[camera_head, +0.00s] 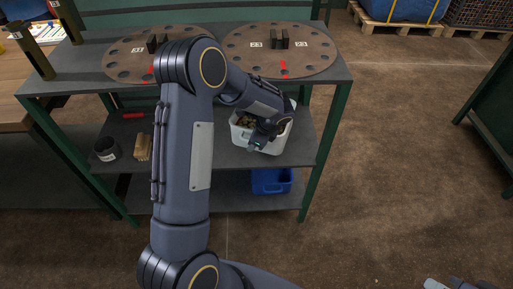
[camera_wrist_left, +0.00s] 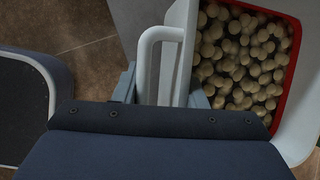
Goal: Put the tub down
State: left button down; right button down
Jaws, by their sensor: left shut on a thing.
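The white tub (camera_head: 241,138) shows in the head view at the right part of the middle shelf, partly hidden by my left wrist. I cannot tell whether it rests on the shelf. In the left wrist view, the tub (camera_wrist_left: 306,135) has a red inner edge and is filled with many round tan pieces. My left gripper (camera_wrist_left: 162,92) is shut on the tub's white handle (camera_wrist_left: 160,34), with a finger on each side.
The green-framed rack's top (camera_head: 215,42) bears two round plates with holes (camera_head: 125,66) (camera_head: 310,62). A black cup (camera_head: 107,149) and a wooden brush-like block (camera_head: 144,147) stand on the middle shelf's left. A blue bin (camera_head: 271,182) sits below.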

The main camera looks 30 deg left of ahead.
pick_arm(q)
jog(key=f, duration=0.2)
jog(key=w+f, duration=0.1)
jog(key=f, duration=0.1)
jog(key=shift+d+b, duration=0.25)
jog(key=shift+b, duration=0.15)
jog(key=c, duration=0.9)
grip_release()
jog(key=shift+s, duration=0.15)
jog(key=shift+r, duration=0.1)
jog(key=w+p+v, duration=0.1)
jog(key=p+v, duration=0.1)
jog(key=v, duration=1)
jog(key=s+a+r+n+h, duration=0.2)
jog(key=s+r+n, duration=0.2)
jog(key=s+r, duration=0.35)
jog(key=shift+s+d+r+n+t+h, duration=1)
jog(key=shift+s+n, duration=1.25)
jog(key=shift+s, duration=1.25)
jog(key=shift+s+d+r+n+t+h, duration=0.65)
jog(key=shift+s+d+n+h, duration=0.6)
jog(key=shift+s+n, duration=1.65)
jog(key=shift+s+d+r+n+t+h, duration=0.95)
jog(key=shift+s+n, duration=0.6)
jog(key=shift+s, duration=2.6)
jog(key=shift+d, duration=0.2)
